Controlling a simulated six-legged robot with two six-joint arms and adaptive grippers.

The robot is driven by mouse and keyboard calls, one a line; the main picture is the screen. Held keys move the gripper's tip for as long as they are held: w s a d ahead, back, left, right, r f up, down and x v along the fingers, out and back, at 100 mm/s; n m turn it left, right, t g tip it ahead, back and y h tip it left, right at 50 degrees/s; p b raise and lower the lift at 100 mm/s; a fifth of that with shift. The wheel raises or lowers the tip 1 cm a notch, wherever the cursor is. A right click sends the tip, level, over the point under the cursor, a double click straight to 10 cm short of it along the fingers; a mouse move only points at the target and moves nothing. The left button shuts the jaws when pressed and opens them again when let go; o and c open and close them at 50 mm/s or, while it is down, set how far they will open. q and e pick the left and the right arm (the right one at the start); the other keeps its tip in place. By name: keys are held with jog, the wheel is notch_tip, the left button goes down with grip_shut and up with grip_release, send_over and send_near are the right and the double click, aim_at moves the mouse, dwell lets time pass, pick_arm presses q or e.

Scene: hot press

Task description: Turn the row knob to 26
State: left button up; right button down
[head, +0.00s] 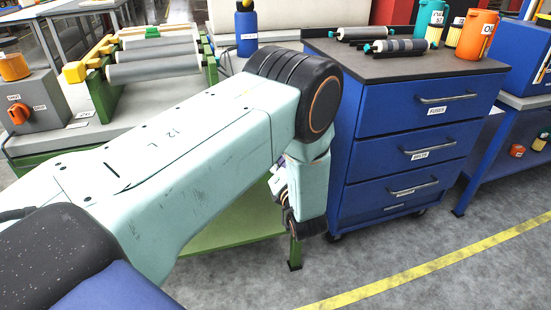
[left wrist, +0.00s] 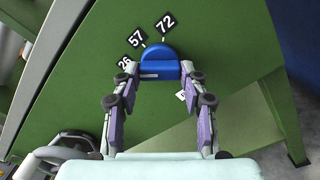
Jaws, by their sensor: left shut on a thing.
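The blue row knob (left wrist: 160,65) sits on the green panel in the left wrist view. Number tags stand around it: 26 (left wrist: 125,63) at its left, 57 (left wrist: 137,37) at its upper left and 72 (left wrist: 165,22) above it. Another tag (left wrist: 181,95) at its lower right is mostly hidden. My left gripper (left wrist: 168,78) has one finger on each side of the knob's bar and is shut on it. In the head view my left gripper (head: 303,222) hangs below my forearm, and the knob is hidden there. Which tag the knob points to is unclear. My right gripper is not in view.
A blue drawer cabinet (head: 412,140) stands just right of my left gripper, with rollers (head: 395,47) and orange containers on top. A roller machine (head: 150,65) and a grey box with an orange knob (head: 19,114) are at the left. Floor at the lower right is clear.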

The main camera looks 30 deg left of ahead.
pick_arm(q)
jog(key=shift+w+r+n, duration=0.15)
jog(key=shift+r+n, duration=0.05)
jog(key=shift+n, duration=0.1)
jog(key=o, duration=1.1)
jog(key=shift+f, duration=0.15)
jog(key=shift+o, duration=0.2)
jog(key=v, duration=0.7)
jog(key=shift+s+d, duration=0.15)
jog(key=shift+s, duration=0.15)
